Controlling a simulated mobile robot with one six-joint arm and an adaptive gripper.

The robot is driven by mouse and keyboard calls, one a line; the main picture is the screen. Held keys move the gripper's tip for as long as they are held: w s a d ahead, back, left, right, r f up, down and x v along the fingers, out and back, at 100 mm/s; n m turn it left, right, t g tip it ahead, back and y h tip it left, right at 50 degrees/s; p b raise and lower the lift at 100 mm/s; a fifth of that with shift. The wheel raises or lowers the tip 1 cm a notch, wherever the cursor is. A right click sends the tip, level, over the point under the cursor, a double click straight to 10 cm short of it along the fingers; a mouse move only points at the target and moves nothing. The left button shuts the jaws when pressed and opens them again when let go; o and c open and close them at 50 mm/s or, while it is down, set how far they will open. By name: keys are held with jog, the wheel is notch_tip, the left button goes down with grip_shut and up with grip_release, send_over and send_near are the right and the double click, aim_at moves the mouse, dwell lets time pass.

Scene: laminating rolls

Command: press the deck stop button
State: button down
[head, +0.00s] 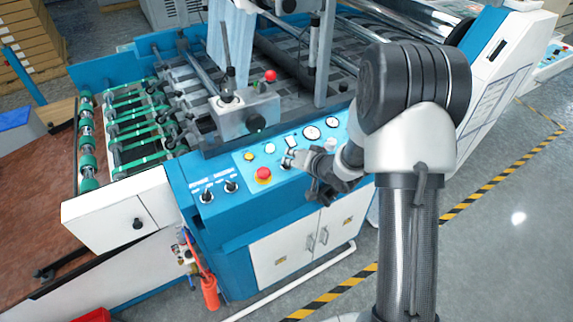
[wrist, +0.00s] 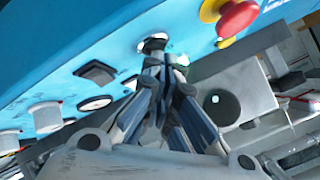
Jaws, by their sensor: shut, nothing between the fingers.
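The blue control panel (head: 222,178) carries a red mushroom button on a yellow collar (head: 263,174), also in the wrist view (wrist: 238,16). Above it are a yellow button (head: 249,156) and a pale round button (head: 270,148). I cannot read which one is labelled deck stop. My gripper (head: 289,158) is over the panel, right of the red button. In the wrist view my gripper (wrist: 163,62) is shut and empty, its tips close to a round button with a pale rim (wrist: 153,42). I cannot tell whether they touch. The tips partly hide that button.
A black square switch (wrist: 97,73) and round gauges (head: 312,132) sit along the panel. Two black knobs (head: 231,187) are at its left. A grey block with a red knob (head: 248,110) stands behind the panel. White cabinet doors (head: 300,243) are below.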

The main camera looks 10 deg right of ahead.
dwell(0.5)
jog(key=shift+s+r+p, duration=0.15)
jog(key=shift+r+p, duration=0.6)
jog(key=shift+p, duration=0.05)
jog(key=r+p, duration=0.2)
jog(key=s+r+p, duration=0.1)
jog(key=r+p, duration=0.1)
jog(key=r, duration=0.1)
jog(key=shift+d+p, duration=0.2)
jog(key=shift+p, duration=0.15)
dwell(0.4)
